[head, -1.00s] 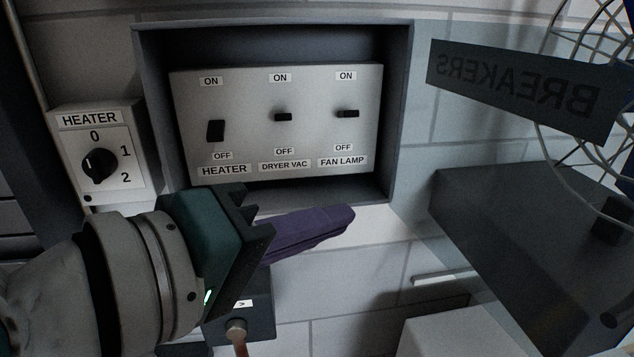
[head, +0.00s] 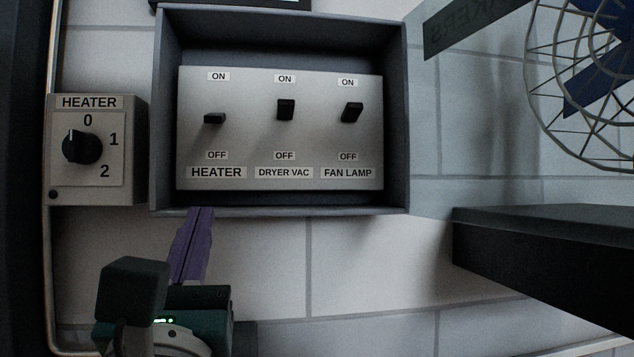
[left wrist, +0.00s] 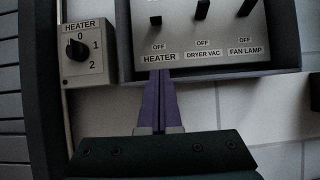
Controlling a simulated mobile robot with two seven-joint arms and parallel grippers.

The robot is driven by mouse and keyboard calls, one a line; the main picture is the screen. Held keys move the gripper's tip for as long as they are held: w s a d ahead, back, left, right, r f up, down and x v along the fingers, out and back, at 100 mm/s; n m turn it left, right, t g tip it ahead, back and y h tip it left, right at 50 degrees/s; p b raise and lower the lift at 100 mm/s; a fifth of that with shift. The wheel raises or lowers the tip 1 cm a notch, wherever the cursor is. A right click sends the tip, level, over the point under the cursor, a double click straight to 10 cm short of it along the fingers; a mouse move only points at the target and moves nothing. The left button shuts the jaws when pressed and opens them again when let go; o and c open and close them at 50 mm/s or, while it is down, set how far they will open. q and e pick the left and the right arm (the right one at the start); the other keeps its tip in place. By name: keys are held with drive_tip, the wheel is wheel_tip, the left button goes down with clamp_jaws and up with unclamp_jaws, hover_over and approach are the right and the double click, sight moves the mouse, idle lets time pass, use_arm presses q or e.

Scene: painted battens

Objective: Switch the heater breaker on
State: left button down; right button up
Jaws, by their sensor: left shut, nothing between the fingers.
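The heater breaker's black lever (head: 214,118) is at the left of the grey breaker panel (head: 240,140), above the HEATER label. It sits lower than the other two levers, tilted toward OFF. It also shows at the top of the left wrist view (left wrist: 155,20). My left gripper (head: 200,212) has purple fingers, shut with nothing between them. They point up, with the tips at the box's lower edge, below the HEATER label and apart from the lever. The fingers also show in the left wrist view (left wrist: 160,74). My right gripper is not in view.
The dryer vac lever (head: 286,109) and fan lamp lever (head: 352,112) tilt up toward ON. A dark box rim (head: 399,120) surrounds the panel. A heater dial box (head: 93,190) is at left. A fan (head: 590,80) and dark shelf (head: 550,250) are at right.

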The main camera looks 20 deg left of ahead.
sight(215, 118)
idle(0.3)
use_arm(q)
drive_tip(key=p+x, duration=0.4)
drive_tip(key=x, duration=0.6)
drive_tip(key=shift+s+r+p, duration=0.1)
drive_tip(key=shift+s+p, duration=0.05)
drive_tip(key=shift+p, duration=0.25)
wheel_tip(215, 118, up, 3)
drive_tip(key=shift+s+f+p, duration=0.1)
drive_tip(key=shift+f+p, duration=0.15)
drive_tip(key=shift+p, duration=1)
drive_tip(key=shift+s+d+r+p, duration=0.2)
drive_tip(key=shift+s+r+p, duration=0.05)
drive_tip(key=shift+r+p, duration=0.3)
